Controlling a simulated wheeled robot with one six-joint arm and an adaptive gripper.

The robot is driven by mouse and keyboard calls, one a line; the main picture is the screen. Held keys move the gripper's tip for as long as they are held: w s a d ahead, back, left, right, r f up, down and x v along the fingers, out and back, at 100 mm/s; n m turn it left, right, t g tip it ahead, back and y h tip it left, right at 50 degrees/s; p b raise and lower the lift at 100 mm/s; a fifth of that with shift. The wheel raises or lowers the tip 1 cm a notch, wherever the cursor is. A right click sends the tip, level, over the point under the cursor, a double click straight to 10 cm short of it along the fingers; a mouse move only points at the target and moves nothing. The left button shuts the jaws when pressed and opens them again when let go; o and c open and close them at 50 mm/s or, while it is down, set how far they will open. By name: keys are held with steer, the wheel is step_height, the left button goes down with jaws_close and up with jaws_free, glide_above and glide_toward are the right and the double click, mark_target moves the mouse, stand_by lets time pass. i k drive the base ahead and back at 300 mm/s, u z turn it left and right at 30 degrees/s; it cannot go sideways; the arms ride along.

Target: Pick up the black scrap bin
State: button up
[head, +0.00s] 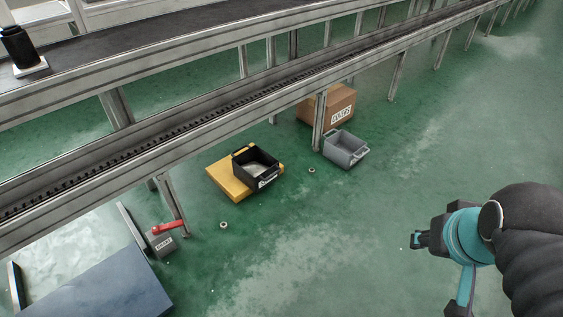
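The black scrap bin (266,179) is a small open box with a handle at each end and a pale label on its front. It stands upright on a flat yellow platform (226,181) on the green floor, in the middle of the head view beside the conveyor legs. Something pale shows inside it. My gripper (417,239) is at the lower right, at the end of my teal and black arm, well apart from the bin. Its fingers are small and dark here, and I cannot tell whether they are open.
A grey bin (345,153) and a cardboard box (340,107) stand right of the black bin. The conveyor (180,133) runs above and behind. Ring-shaped parts (223,225) lie on the floor. A red-handled item (167,227) and blue-grey panel (105,285) are lower left. Floor at right is clear.

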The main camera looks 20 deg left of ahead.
mark_target(255, 167)
steer(key=u, duration=0.15)
steer(key=i, duration=1)
steer(key=u, duration=0.6)
